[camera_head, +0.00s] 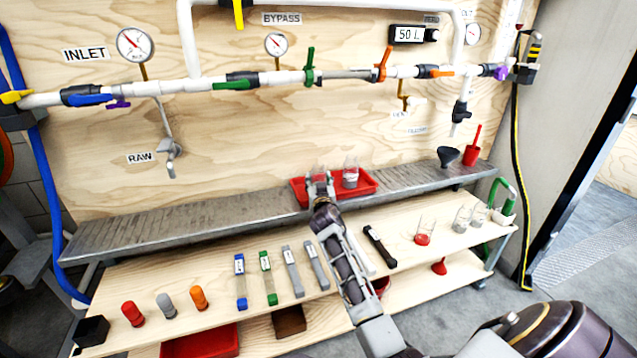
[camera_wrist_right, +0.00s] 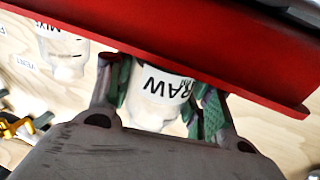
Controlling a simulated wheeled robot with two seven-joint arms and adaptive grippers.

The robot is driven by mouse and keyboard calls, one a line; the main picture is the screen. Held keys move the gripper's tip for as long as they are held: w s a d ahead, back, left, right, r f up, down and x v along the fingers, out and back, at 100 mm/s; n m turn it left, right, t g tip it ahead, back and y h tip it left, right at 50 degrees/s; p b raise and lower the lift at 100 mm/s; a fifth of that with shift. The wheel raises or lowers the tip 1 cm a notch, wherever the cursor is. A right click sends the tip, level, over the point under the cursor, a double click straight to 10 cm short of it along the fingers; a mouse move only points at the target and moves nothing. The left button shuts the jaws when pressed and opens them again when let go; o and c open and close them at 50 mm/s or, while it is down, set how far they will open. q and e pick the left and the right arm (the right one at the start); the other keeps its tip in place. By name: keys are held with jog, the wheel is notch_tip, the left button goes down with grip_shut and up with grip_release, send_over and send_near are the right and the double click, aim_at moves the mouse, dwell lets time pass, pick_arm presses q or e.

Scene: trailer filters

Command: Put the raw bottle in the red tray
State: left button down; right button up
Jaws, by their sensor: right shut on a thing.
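The red tray (camera_head: 371,186) lies on the grey metal shelf under the pipes; its rim (camera_wrist_right: 225,70) crosses the top of the right wrist view. My right gripper (camera_head: 319,178) is at the left part of the tray. In the right wrist view, my right gripper (camera_wrist_right: 160,95) is shut on the clear raw bottle (camera_wrist_right: 157,100), whose RAW label appears upside down. The tray's rim hides the bottle's base, so I cannot tell whether it touches the tray floor. My left gripper is not in view.
Another bottle (camera_head: 350,173), labelled MIX (camera_wrist_right: 62,50) in part, stands in the tray right of my gripper. A black funnel (camera_head: 447,156) and a red funnel (camera_head: 472,150) are farther right. The metal shelf (camera_head: 180,215) is clear left of the tray.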

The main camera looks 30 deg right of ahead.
jog(key=o, duration=1.1)
jog(key=shift+f, duration=0.1)
